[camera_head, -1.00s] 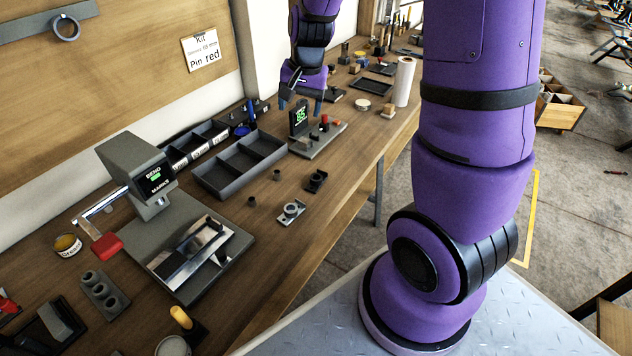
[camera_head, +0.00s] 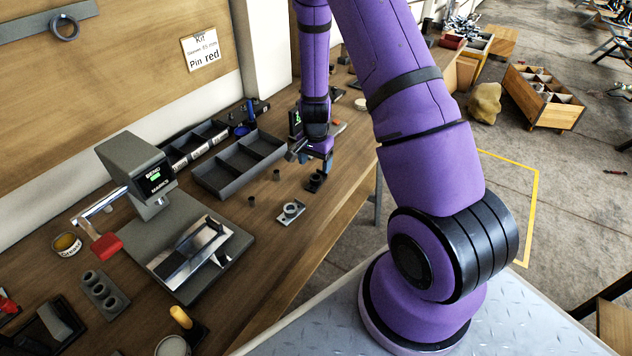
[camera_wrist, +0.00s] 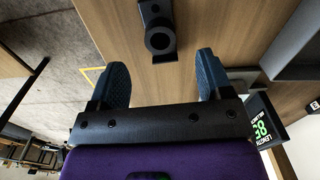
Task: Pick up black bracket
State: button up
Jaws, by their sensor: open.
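The black bracket (camera_head: 316,182) lies on the wooden bench, right of the grey divided tray, with its upper part close under my gripper. In the wrist view the black bracket (camera_wrist: 159,32) shows its round ring and a flat plate, ahead of the gap between the fingertips. My gripper (camera_head: 306,153) is over the bench just above the bracket. In the wrist view my gripper (camera_wrist: 162,75) has its two blue-grey fingers wide apart with nothing between them.
A silver-grey bracket (camera_head: 291,212) lies nearer on the bench. Small dark cylinders (camera_head: 276,175) stand to the left. The divided tray (camera_head: 212,184) and a display device (camera_wrist: 262,115) are close to the gripper. A bending press (camera_head: 135,165) stands further left.

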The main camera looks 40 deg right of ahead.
aim_at(315, 178)
jog(key=shift+f, duration=3.4)
jog(key=shift+c, duration=0.4)
jog(key=c, duration=1)
